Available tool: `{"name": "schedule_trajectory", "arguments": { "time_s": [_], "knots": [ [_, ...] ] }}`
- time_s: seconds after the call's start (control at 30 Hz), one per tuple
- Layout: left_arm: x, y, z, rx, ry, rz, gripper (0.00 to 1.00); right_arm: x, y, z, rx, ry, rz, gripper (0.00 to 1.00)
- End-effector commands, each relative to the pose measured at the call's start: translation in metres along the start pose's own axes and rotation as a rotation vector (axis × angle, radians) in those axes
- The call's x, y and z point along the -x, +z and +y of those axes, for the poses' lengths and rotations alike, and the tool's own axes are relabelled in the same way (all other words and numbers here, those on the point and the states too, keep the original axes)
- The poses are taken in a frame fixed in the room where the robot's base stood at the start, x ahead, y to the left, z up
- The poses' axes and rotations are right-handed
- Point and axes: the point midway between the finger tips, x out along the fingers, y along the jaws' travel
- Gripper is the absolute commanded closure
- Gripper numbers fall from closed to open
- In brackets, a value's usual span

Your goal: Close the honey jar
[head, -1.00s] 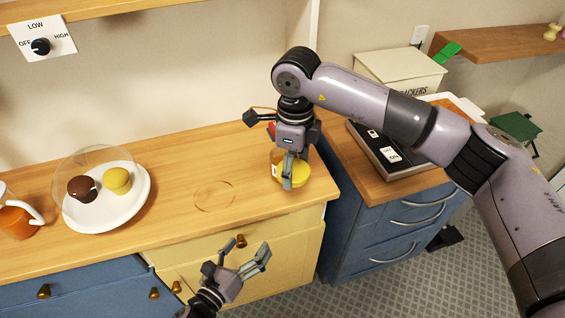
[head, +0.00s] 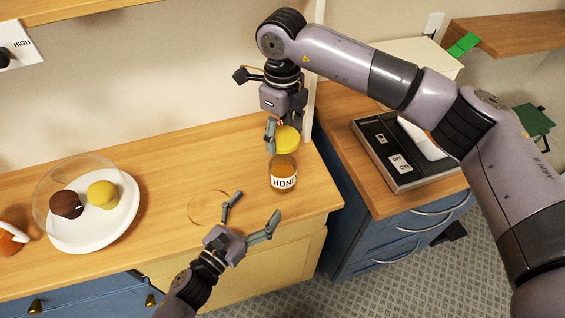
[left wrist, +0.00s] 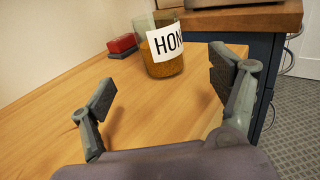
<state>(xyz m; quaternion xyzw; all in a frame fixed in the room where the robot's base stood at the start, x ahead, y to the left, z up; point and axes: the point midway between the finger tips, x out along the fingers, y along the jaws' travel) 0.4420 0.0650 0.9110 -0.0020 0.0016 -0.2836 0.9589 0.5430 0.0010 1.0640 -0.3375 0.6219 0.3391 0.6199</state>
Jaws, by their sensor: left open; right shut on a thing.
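The honey jar (head: 283,174) stands upright on the wooden counter near its right end, its label facing front. It also shows in the left wrist view (left wrist: 165,62), with no lid visible on it there. The yellow lid (head: 288,141) is in my right gripper (head: 281,130), which is shut on it. In the head view the lid appears just above and behind the jar's mouth; I cannot tell the exact gap. My left gripper (head: 257,210) is open and empty, in front of the jar with its fingers spread toward it, not touching it.
A white plate (head: 80,240) with a brown and a yellow cupcake under a clear dome stands at left. A ring mark (head: 208,207) lies on the counter. A red object (left wrist: 122,43) sits behind the jar. A black device (head: 385,155) rests on the cabinet at right.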

Motion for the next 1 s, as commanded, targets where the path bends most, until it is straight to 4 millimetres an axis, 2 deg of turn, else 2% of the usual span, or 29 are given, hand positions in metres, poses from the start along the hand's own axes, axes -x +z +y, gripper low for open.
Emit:
{"name": "schedule_trajectory", "arguments": {
  "time_s": [0.47,0.67,1.0],
  "knots": [
    [-0.004,0.001,0.0,-0.004,-0.001,-0.001,0.17,0.0,0.0,0.0,-0.001,0.0,0.0,0.55],
    [-0.03,0.001,0.0,-0.005,-0.001,-0.003,0.17,0.0,0.0,0.0,-0.001,0.0,0.0,0.55],
    [-0.093,0.002,0.0,-0.003,-0.001,-0.002,0.17,0.0,0.0,0.0,-0.001,0.0,0.0,0.55]
  ]
}}
